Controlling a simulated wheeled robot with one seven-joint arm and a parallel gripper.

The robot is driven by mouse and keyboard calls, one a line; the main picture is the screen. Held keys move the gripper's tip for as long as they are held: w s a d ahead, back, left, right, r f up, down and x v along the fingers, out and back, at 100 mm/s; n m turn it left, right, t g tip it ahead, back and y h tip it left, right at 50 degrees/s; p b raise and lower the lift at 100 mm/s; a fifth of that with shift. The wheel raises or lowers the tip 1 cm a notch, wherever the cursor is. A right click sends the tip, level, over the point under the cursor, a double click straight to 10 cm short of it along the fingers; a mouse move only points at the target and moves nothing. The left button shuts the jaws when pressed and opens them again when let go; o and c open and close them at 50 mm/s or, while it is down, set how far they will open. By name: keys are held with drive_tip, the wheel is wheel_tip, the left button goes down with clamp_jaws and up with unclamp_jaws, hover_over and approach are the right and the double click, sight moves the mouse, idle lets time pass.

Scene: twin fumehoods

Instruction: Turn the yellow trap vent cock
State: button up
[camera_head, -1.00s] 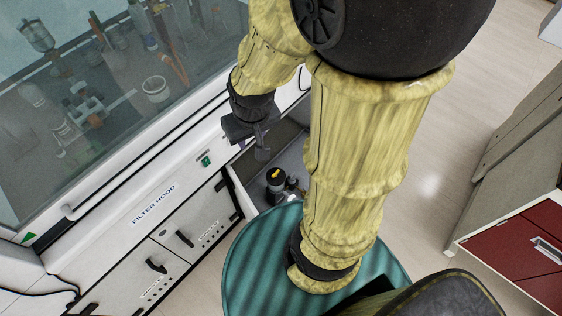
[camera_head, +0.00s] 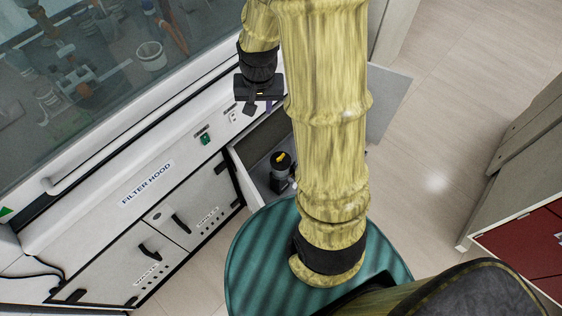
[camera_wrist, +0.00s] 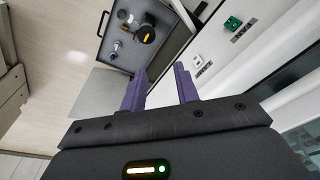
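The yellow vent cock (camera_head: 281,157) sits on top of a dark round trap (camera_head: 283,181) inside an open drawer below the filter hood's front. In the wrist view the same dark trap (camera_wrist: 146,34) shows near the top, with a small yellow part (camera_wrist: 149,38) on it. My gripper (camera_head: 260,107) is above and to the left of the cock in the head view, clear of it. In the wrist view its two purple fingers (camera_wrist: 161,68) stand apart with nothing between them.
The open drawer (camera_wrist: 103,43) has upright walls around the trap, and smaller fittings (camera_wrist: 121,17) stand beside it. The filter hood front (camera_head: 120,215) and its glass sash (camera_head: 70,110) lie left. A red-fronted cabinet (camera_head: 525,250) stands right, with clear floor (camera_head: 430,150) between.

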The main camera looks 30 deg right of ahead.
drive_tip(key=w+d+f+m+b, duration=0.2)
drive_tip(key=f+b, duration=0.1)
drive_tip(key=f, duration=0.2)
drive_tip(key=w+d+f+m+g+b, duration=0.1)
drive_tip(key=w+d+f+b, duration=0.15)
drive_tip(key=f, duration=0.35)
drive_tip(key=w+d+f+m+b, duration=0.1)
drive_tip(key=w+f+m+b, duration=0.15)
drive_tip(key=f, duration=0.25)
drive_tip(key=m+b, duration=0.4)
drive_tip(key=b, duration=0.4)
hover_over(281, 156)
wheel_tip(281, 156, down, 15)
drive_tip(key=shift+g, duration=0.4)
drive_tip(key=shift+f, duration=0.1)
wheel_tip(281, 156, down, 17)
drive_tip(key=b, duration=0.3)
drive_tip(key=shift+f, duration=0.15)
drive_tip(key=shift+c, duration=0.2)
clamp_jaws()
